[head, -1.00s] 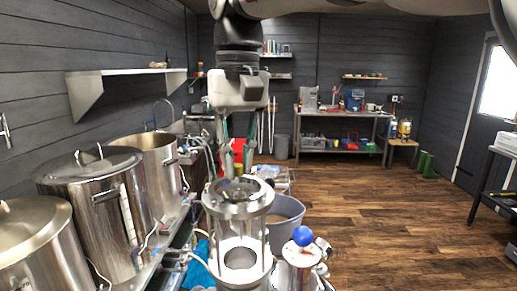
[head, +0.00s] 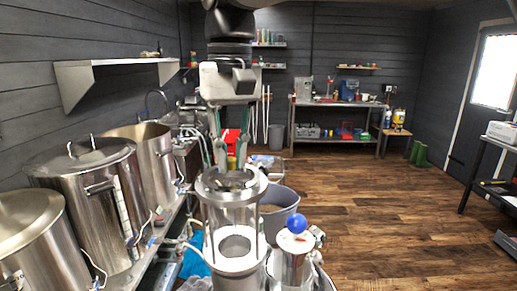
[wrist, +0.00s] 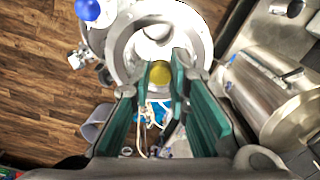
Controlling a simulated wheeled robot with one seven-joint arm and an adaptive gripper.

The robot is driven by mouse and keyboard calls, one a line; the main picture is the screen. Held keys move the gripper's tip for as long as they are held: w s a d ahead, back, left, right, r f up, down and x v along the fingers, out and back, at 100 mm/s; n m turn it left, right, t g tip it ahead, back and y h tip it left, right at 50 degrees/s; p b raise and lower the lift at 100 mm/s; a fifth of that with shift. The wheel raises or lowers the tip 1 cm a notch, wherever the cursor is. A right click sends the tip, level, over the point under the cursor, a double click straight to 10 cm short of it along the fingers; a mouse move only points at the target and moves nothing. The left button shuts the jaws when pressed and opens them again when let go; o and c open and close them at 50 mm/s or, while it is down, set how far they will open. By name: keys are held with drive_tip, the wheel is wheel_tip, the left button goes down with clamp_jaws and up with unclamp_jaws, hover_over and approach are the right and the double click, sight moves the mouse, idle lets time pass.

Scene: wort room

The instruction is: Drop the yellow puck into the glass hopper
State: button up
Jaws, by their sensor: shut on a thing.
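My gripper (wrist: 161,76) is shut on the yellow puck (wrist: 160,73), which sits between the two green-lined fingertips in the wrist view. In the head view my gripper (head: 229,163) points down just above the top ring of the glass hopper (head: 231,188), and a bit of yellow shows between the fingers. The hopper is a clear cylinder with metal rings and upright rods. In the wrist view the hopper's round rim (wrist: 204,34) lies around and beyond the puck, which overlaps its near side. I cannot tell the exact height gap.
A blue ball knob (head: 297,224) on a metal fitting stands close right of the hopper. Steel kettles (head: 95,190) line the left side under a wall shelf (head: 118,65). The wooden floor at right is clear.

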idle(0.3)
drive_tip(key=o, duration=0.7)
drive_tip(key=shift+o, duration=0.2)
drive_tip(key=shift+r, duration=0.1)
wheel_tip(320, 180, up, 12)
drive_tip(key=shift+d, duration=0.2)
idle(0.3)
